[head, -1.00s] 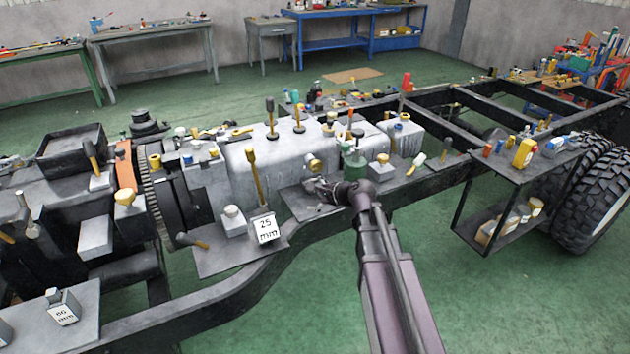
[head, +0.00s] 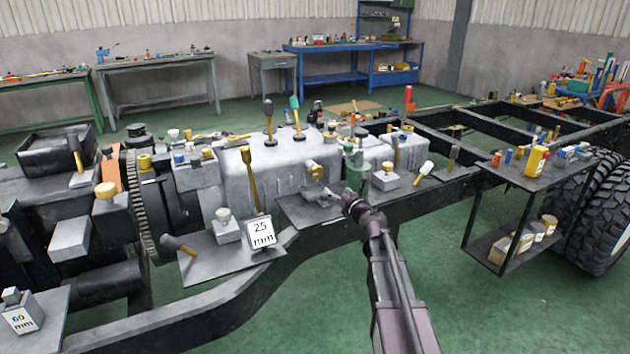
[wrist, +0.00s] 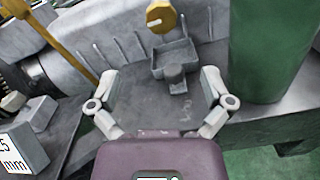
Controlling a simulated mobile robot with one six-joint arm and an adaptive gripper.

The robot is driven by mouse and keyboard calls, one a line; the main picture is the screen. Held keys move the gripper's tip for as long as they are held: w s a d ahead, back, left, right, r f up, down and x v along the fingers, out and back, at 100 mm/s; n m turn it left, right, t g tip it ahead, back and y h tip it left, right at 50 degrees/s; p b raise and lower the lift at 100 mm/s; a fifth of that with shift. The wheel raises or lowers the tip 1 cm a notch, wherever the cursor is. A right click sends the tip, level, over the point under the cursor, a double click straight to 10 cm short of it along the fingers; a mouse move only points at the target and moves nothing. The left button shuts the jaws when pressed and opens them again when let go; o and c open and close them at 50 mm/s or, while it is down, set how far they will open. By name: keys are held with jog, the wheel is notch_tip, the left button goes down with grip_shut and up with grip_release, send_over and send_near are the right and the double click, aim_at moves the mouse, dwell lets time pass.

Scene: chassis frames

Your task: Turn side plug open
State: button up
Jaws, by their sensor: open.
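The side plug (head: 316,171) is a round, yellow knob on the side of the grey gearbox housing (head: 280,165). In the wrist view the plug (wrist: 161,17) shows at the top centre, with a pale slot or mark across its face. My gripper (wrist: 160,84) is open and empty, its two pale fingers spread apart. The plug lies beyond the fingertips and apart from them. In the head view my gripper (head: 328,194) is small, just below the plug; its fingers are hard to make out there.
A grey block-shaped part (wrist: 174,62) sits on the plate between my gripper and the housing. A large green cylinder (wrist: 268,50) stands close on the right. A yellow-handled tool (head: 251,180) and a 25 mm block (head: 262,233) stand to the left.

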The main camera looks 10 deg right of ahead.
aim_at(318, 174)
dwell(0.4)
jog(key=x, duration=1.4)
jog(key=c, duration=1.1)
jog(key=shift+a, duration=0.2)
jog(key=shift+c, duration=0.2)
jog(key=shift+d, duration=0.1)
